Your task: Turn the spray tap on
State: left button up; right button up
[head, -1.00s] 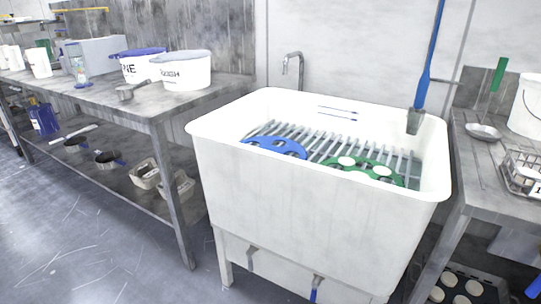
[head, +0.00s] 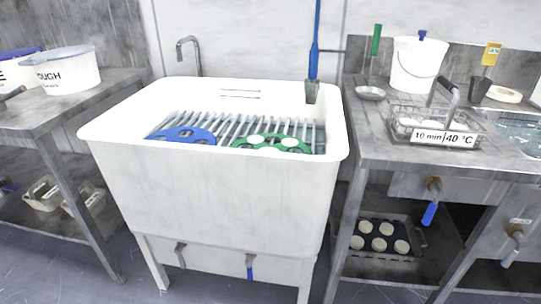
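A white sink (head: 215,195) stands in the middle of the head view. Below its front edge are two small lever taps, one with a grey handle (head: 181,256) and one with a blue handle (head: 249,266); both levers hang down. A grey curved spout (head: 187,45) rises behind the sink's left rear. A blue rod with a grey end (head: 313,60) hangs over the sink's right rear. No label shows which tap is for the spray. Neither of my grippers is in view.
Inside the sink, a blue plate (head: 183,135) and a green plate (head: 270,143) lie on a grey rack. The right bench (head: 375,150) carries a wire basket (head: 435,125) and has a blue-handled valve (head: 430,212) below. A left bench (head: 50,112) holds tubs.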

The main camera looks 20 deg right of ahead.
aim_at(438, 194)
jog(key=z, duration=1.65)
